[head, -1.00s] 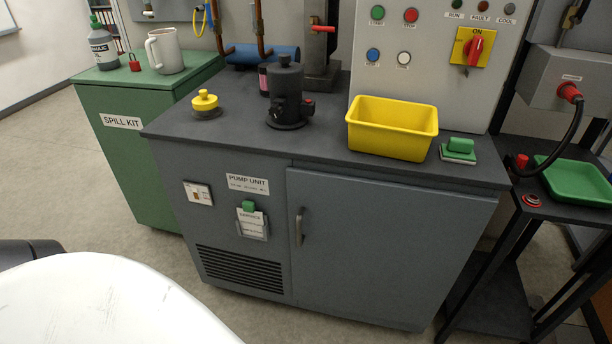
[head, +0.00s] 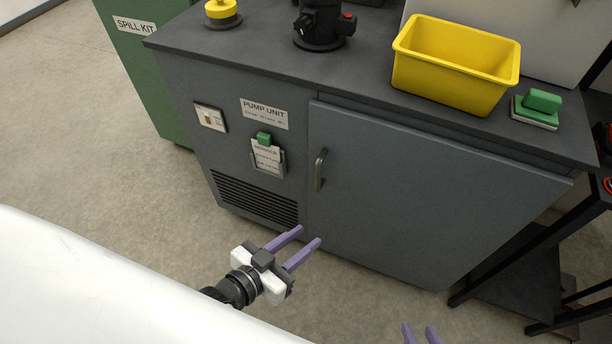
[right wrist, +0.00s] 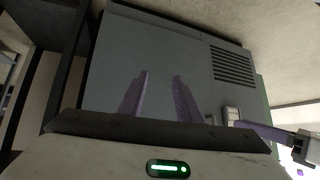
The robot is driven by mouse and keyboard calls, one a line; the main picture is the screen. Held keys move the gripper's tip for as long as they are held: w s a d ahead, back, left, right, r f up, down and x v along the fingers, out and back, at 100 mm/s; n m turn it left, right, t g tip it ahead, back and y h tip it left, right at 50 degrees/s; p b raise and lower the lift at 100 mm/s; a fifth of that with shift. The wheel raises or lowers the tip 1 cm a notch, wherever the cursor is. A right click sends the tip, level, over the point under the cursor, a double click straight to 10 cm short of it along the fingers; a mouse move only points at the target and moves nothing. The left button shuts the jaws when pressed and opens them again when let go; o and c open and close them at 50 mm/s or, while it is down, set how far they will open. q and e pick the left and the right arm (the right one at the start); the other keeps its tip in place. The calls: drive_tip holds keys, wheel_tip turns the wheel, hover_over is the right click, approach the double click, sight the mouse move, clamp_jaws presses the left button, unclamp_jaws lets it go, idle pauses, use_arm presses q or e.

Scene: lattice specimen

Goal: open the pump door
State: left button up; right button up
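The grey pump door (head: 420,195) is closed on the front of the pump unit cabinet (head: 178,85). Its upright metal handle (head: 320,170) is near the door's left edge. My left gripper (head: 309,235) is open and empty, in front of and below the handle, not touching it. My right gripper (head: 420,331) shows only its fingertips at the bottom edge of the head view, apart and empty. In the right wrist view its fingers (right wrist: 158,76) are spread before the door (right wrist: 150,55), which appears upside down. My left gripper's arm side shows at the right there.
A yellow bin (head: 455,70), a green-handled block (head: 537,108) and a black pump (head: 320,25) stand on the cabinet top. A black stand (head: 510,265) is close to the cabinet's right side. The floor before the cabinet is clear.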

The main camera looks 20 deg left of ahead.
sight(317, 177)
use_arm(q)
drive_tip(key=w+t+b, duration=0.1)
drive_tip(key=w, duration=0.4)
drive_tip(key=w+a+r+t+b, duration=0.1)
drive_tip(key=w+t, duration=0.1)
drive_tip(key=w, duration=0.3)
drive_tip(key=w+a+r+t+y+b, duration=0.1)
drive_tip(key=w+b, duration=0.1)
drive_tip(key=w, duration=0.4)
drive_tip(key=shift+a+r+n+t, duration=0.1)
drive_tip(key=shift+a+n+t, duration=0.15)
drive_tip(key=shift+n+t, duration=0.05)
drive_tip(key=shift+w+d, duration=0.15)
drive_tip(key=shift+w, duration=0.25)
clamp_jaws()
drive_tip(key=shift+s, duration=0.1)
